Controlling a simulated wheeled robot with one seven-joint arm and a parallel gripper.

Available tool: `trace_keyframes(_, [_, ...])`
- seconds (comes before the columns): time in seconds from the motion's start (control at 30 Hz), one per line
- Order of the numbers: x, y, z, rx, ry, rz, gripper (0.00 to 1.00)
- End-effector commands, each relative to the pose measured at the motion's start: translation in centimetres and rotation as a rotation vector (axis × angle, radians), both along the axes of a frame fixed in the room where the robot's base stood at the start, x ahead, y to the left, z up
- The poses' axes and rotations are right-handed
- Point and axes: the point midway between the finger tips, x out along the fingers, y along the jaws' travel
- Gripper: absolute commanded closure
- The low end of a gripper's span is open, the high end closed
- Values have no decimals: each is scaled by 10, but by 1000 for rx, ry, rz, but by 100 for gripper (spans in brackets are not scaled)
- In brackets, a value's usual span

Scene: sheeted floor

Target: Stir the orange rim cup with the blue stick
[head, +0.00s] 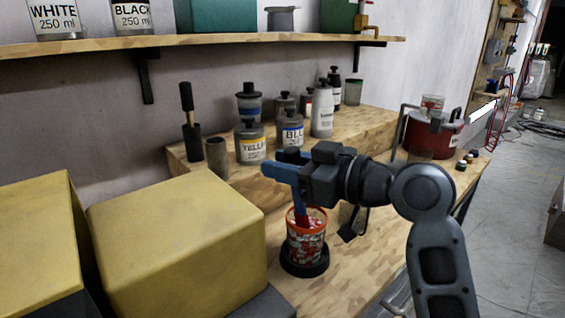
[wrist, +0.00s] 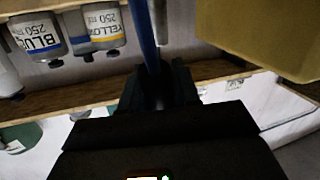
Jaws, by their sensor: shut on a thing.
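The orange rim cup (head: 306,243) stands upright on a round black base (head: 304,268) on the wooden bench. Red and white marks cover its side, and reddish contents show at its mouth. My gripper (head: 292,158) is above the cup, shut on the blue stick (head: 299,202). The stick points down, and its lower end goes in at the cup's mouth; the tip is hidden. In the wrist view the blue stick (wrist: 147,38) runs up from between the dark fingers (wrist: 157,88). The cup cannot be made out there.
Yellow boxes (head: 175,232) stand close on the left. Behind the cup, a raised wooden step holds several paint bottles, including yellow (head: 251,148) and blue (head: 290,133) ones. A red pot (head: 432,138) is at the back right. A shelf (head: 200,41) runs above.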

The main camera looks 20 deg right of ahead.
Motion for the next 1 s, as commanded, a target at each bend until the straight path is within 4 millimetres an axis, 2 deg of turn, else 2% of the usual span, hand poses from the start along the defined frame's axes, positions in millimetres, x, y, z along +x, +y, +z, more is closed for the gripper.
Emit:
trace_keyframes(0.03, [0, -1, -7, 0, 0, -1, 96])
trace_keyframes(0.53, [-1, -6, -42, 1, 0, 0, 96])
trace_keyframes(1.0, [-1, -7, -47, 1, -1, 0, 96])
